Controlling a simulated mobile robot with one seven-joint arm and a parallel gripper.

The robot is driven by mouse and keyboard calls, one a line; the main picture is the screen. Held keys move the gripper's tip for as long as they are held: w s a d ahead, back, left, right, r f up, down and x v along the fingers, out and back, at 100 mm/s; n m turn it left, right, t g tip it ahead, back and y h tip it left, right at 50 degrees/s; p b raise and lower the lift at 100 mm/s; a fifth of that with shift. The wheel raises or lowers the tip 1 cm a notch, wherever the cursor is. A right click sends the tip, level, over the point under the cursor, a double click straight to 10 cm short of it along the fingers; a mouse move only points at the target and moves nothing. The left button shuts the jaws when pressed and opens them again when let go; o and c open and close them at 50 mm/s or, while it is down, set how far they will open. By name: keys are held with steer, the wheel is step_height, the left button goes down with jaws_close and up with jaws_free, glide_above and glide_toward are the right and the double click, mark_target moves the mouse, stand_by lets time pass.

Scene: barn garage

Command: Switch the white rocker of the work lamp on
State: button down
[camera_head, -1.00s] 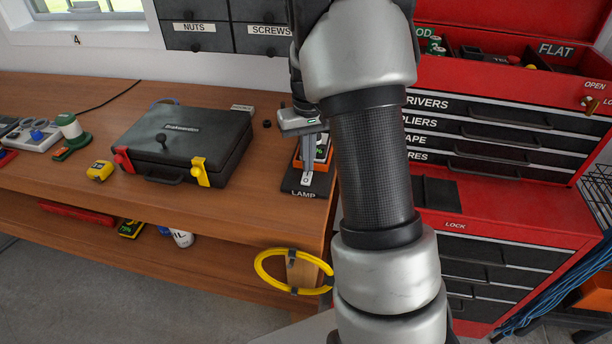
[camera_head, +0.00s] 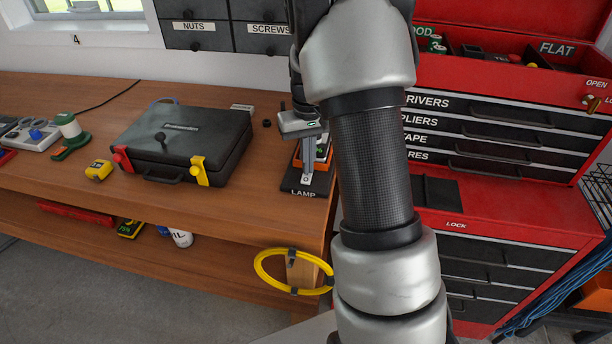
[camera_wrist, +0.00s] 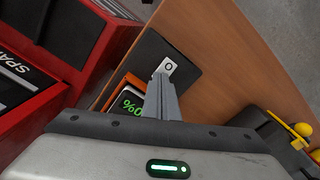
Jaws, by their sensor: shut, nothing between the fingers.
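The white rocker (camera_head: 305,180) sits on a dark base plate (camera_head: 302,192) labelled LAMP, near the workbench's right end. In the wrist view the rocker (camera_wrist: 168,66) shows an "O" mark at its exposed end; its other end is hidden behind my fingers. My gripper (camera_head: 306,170) points down over the plate, its fingers shut together and empty. In the wrist view the fingertips (camera_wrist: 160,76) overlap the rocker's near edge; I cannot tell whether they touch it. An orange-cased device (camera_head: 322,152) stands beside the fingers, partly hidden by my arm.
A black case (camera_head: 185,140) with red and yellow latches lies left on the workbench. A red tool chest (camera_head: 480,190) stands right. A yellow hose coil (camera_head: 262,268) hangs at the bench's front corner. Bench space left of the plate is clear.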

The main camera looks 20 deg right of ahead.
steer(key=shift+f, duration=0.3)
step_height(320, 180, up, 7)
steer(key=p, duration=0.4)
steer(key=shift+p, duration=0.4)
stand_by(0.4)
steer(key=s+a+r+t, duration=0.1)
steer(key=s+a+r, duration=0.15)
steer(key=r, duration=0.25)
steer(key=s+a+r+t+p, duration=0.1)
steer(key=s+a+r, duration=0.1)
steer(key=s+r, duration=0.25)
steer(key=s+a+r+t, duration=0.1)
steer(key=s+a+r, duration=0.15)
steer(key=r, duration=0.35)
steer(key=s+a+r+t, duration=0.1)
steer(key=s+r, duration=0.1)
steer(key=s, duration=0.5)
steer(key=s+a+r+t+p, duration=0.1)
steer(key=s+a+r, duration=0.1)
steer(key=s, duration=0.5)
steer(key=shift+s+a+r+n+t+p, duration=0.2)
steer(key=shift+s+r+n+t+p, duration=0.1)
steer(key=shift+n, duration=0.1)
